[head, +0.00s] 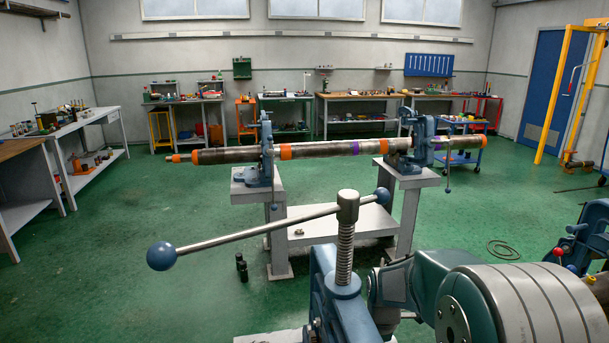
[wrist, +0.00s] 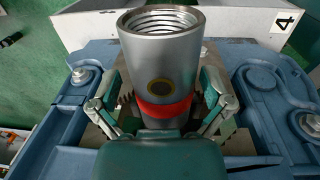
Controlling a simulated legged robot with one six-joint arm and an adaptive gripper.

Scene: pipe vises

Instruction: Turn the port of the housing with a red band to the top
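The housing (wrist: 160,55) is a short grey metal tube with a red band (wrist: 163,107). In the wrist view its threaded open end is at the picture's top. Its port (wrist: 161,88), a small dark round spot with a brownish rim, sits just above the band and faces the wrist camera. The fingers of my gripper (wrist: 161,90) stand on either side of the housing and look spread, with narrow gaps beside the tube. Contact with it is hard to judge. The lower housing is hidden behind my gripper. The housing and my gripper do not show in the head view.
Blue vise parts (wrist: 65,115) flank the housing, close to my fingers. A white block marked 4 (wrist: 250,22) lies behind. In the head view, a vise with a long ball-ended handle (head: 255,233) stands close in front. A banded pipe (head: 225,155) rests in vises beyond.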

